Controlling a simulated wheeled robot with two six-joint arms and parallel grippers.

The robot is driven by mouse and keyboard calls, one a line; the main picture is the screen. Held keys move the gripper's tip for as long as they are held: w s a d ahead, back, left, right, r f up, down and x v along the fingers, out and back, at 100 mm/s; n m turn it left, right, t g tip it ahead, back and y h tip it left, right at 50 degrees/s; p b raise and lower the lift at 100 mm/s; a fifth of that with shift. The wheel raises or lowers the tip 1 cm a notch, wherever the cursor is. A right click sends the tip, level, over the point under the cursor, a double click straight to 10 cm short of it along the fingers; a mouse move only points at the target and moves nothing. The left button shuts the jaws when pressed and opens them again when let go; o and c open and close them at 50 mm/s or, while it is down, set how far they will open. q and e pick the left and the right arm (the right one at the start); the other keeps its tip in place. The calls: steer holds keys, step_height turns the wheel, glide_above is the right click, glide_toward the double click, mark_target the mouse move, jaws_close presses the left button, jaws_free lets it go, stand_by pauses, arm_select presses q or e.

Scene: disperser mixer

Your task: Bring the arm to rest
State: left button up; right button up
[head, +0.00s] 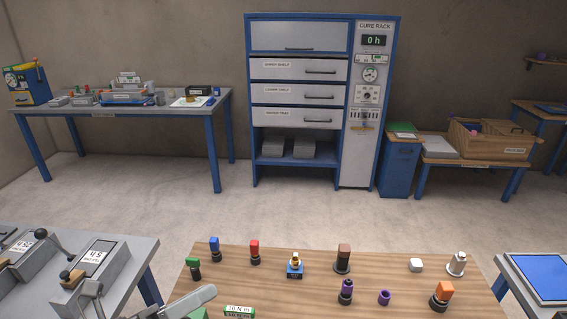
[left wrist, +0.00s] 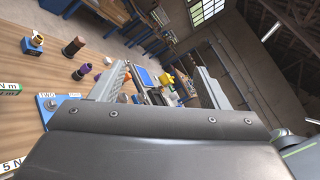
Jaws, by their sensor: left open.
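Part of my left gripper (head: 190,301) shows as a light grey piece at the bottom of the head view, over the left front of the wooden table (head: 320,290). In the left wrist view my left gripper (left wrist: 161,72) has its two fingers wide apart. Nothing is between them, only the distant room behind. Most of the left arm is outside the head view. My right gripper is in neither view.
Several small coloured pieces stand on the table, among them a blue one (head: 215,248), a red one (head: 254,252) and a brown one (head: 342,257). A grey bench with lever devices (head: 92,272) is at left. The cure rack (head: 300,35) stands behind, across open floor.

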arm_select(q)
steer(key=a+r+n+t+y, duration=0.7)
steer(key=a+n+t+y, duration=0.35)
steer(key=n, duration=0.65)
steer(key=a+f+n+g+y, duration=0.6)
steer(key=a+f+n+y, duration=0.65)
steer(key=n, duration=0.35)
steer(key=s+d+f+n+g+h, duration=0.25)
steer(key=s+f+g, duration=0.35)
steer(key=s+f, duration=0.3)
steer(key=s+d+f+n+g+h, duration=0.2)
steer(key=s+d+f+g+h, duration=0.35)
steer(key=f, duration=0.65)
steer(key=s+a+f+g+y+b, duration=0.1)
steer(key=a+f, duration=0.1)
steer(key=f, duration=1.1)
steer(key=s+a+f+g+b, duration=0.1)
steer(key=f+b, duration=0.1)
steer(key=f, duration=1.2)
steer(key=s+d+f+g+b, duration=0.1)
steer(key=s+f+b, duration=0.1)
steer(key=s+f, duration=1.3)
step_height(320, 180, down, 2)
steer(key=shift+d+m, duration=0.1)
steer(key=shift+m, duration=0.15)
